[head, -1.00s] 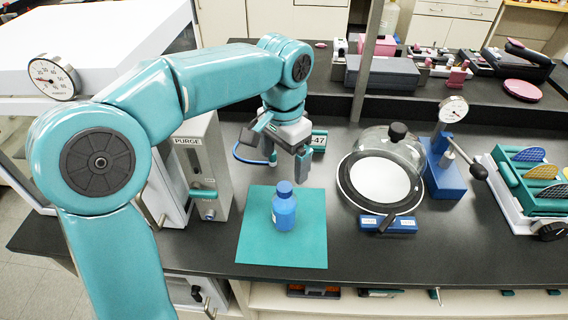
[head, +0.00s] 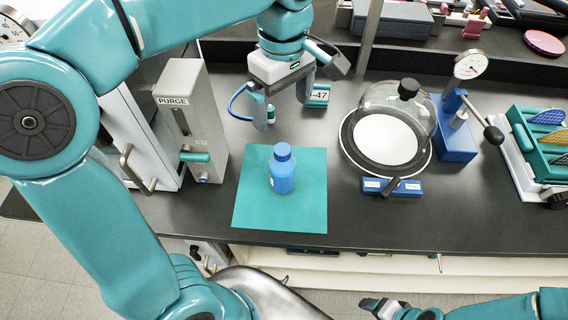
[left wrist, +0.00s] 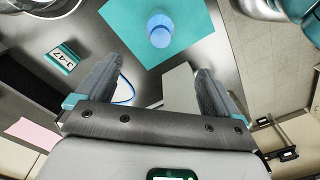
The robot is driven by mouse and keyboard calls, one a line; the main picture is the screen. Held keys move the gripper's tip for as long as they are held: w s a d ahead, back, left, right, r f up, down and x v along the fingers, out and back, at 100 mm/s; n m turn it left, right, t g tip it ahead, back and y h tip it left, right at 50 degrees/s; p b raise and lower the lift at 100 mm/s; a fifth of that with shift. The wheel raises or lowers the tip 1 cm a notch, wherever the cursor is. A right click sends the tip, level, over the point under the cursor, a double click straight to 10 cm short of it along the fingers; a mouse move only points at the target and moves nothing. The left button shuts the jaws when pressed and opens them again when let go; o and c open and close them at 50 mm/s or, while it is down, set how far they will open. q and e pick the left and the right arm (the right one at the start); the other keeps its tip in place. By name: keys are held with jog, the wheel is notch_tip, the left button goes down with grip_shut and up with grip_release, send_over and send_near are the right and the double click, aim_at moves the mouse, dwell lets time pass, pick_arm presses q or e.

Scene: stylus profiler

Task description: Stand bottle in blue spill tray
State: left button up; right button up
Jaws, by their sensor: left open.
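A blue bottle (head: 282,172) with a blue cap stands upright on a flat teal square (head: 250,208) on the dark bench. The square looks like a mat; I cannot make out raised walls, and no other blue spill tray is clear. My left gripper (head: 287,100) is open and empty, behind and above the bottle, apart from it. In the left wrist view the bottle (left wrist: 160,30) shows from above, beyond the two spread fingers (left wrist: 158,68). My right gripper (head: 382,306) shows at the bottom edge of the head view; its jaw opening is unclear.
A grey PURGE box (head: 188,120) stands left of the square. A glass dome (head: 395,110) on a round base stands to the right, with a blue gauge stand (head: 458,130) beyond it. A label block marked 47 (head: 318,96) sits behind. Bare bench lies between square and dome.

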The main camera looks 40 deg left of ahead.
aim_at(282, 149)
pick_arm(q)
jog(key=f, duration=1)
jog(key=shift+s+d+b, duration=0.2)
jog(key=shift+b, duration=0.1)
jog(key=shift+f, duration=0.55)
notch_tip(282, 149, down, 4)
jog(key=shift+a+r+p, duration=0.1)
jog(key=shift+p, duration=0.25)
jog(key=shift+f, duration=0.5)
grip_shut()
notch_tip(282, 149, up, 20)
jog(key=shift+p, duration=0.45)
